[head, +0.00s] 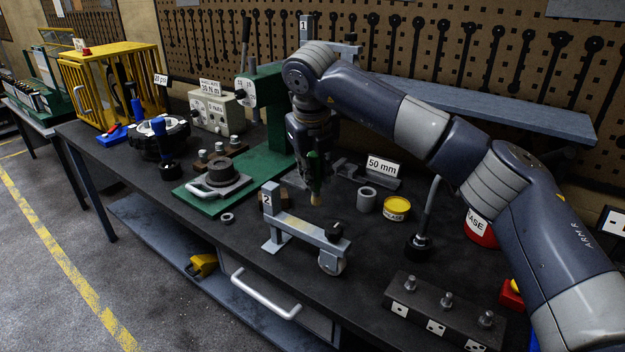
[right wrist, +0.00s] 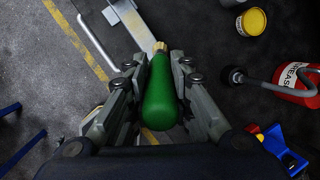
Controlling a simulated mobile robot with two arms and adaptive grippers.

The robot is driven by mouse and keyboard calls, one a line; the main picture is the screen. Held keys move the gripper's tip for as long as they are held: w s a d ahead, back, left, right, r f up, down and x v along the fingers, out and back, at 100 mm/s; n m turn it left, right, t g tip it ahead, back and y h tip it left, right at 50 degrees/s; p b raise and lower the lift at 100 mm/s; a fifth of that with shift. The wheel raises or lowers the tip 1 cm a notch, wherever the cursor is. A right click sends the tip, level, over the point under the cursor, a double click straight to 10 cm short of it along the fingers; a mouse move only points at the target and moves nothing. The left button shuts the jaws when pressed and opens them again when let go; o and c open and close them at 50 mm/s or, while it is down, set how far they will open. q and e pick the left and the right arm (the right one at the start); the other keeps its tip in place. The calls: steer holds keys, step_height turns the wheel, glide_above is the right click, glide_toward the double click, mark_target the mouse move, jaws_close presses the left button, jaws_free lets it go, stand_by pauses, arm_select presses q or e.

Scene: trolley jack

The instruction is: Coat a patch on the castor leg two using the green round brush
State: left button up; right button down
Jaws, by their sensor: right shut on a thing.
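The castor leg two (head: 305,235), a grey bar with a "2" plate on its upright and a small wheel at its right end, stands on the dark bench. A paler patch shows along the bar. My right gripper (head: 314,183) points down behind the bar and is shut on the green round brush (right wrist: 160,95). The brush's pale tip (head: 316,199) points down, apparently above the bench; contact with the leg cannot be told. In the right wrist view the bar (right wrist: 138,25) lies just beyond the tip. My left gripper is not in view.
A yellow-topped tin (head: 397,205) and a grey ring (head: 366,199) stand right of the brush. A red grease can (head: 481,228) is farther right. A block with bolts (head: 437,312) lies in front. A green press (head: 222,200) stands left. Another leg marked "1" (head: 306,30) is behind.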

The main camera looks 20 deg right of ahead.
stand_by(0.4)
steer(key=shift+b+x, duration=0.6)
steer(key=shift+x, duration=0.35)
steer(key=shift+s, duration=0.1)
